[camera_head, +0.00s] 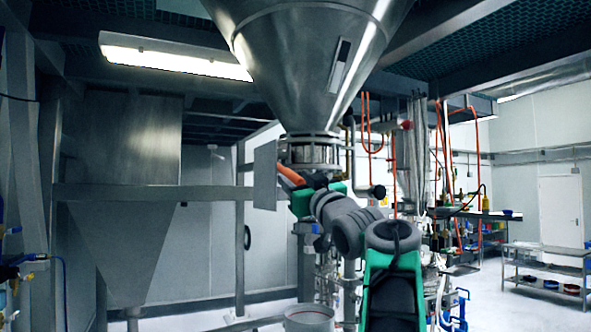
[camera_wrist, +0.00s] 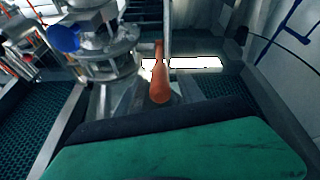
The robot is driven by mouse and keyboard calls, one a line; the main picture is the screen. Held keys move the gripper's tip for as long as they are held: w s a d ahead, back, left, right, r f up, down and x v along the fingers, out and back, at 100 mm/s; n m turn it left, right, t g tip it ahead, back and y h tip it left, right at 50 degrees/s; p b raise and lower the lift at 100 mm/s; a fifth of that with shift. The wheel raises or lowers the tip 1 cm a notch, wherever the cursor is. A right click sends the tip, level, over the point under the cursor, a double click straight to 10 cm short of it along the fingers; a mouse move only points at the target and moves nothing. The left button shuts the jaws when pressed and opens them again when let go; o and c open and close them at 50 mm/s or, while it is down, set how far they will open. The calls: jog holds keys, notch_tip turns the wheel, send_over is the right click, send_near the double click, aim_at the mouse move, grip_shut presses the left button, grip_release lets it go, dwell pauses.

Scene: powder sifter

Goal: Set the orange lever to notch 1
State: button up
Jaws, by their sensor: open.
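The orange lever (camera_head: 290,175) sticks out below the big steel hopper, beside its outlet collar (camera_head: 312,152). In the wrist view the lever (camera_wrist: 160,76) points toward the camera, with its rounded end just beyond the dark edge of my gripper. My gripper (camera_head: 306,184) is open and right at the lever in the head view. Its green and black body fills the bottom of the wrist view. Whether the lever lies between the fingers cannot be told, as the fingertips are not clearly visible. No notch marks can be read.
The steel hopper (camera_head: 308,55) hangs above my arm. A flat grey plate (camera_head: 265,175) stands just left of the lever. In the wrist view a flanged fitting (camera_wrist: 108,52) with a blue cap (camera_wrist: 63,38) is left of the lever. A round container (camera_head: 309,318) stands below.

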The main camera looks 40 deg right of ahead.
jog(key=shift+w+r, duration=0.1)
jog(key=shift+w, duration=0.15)
jog(key=shift+c, duration=0.4)
grip_shut()
dwell(0.9)
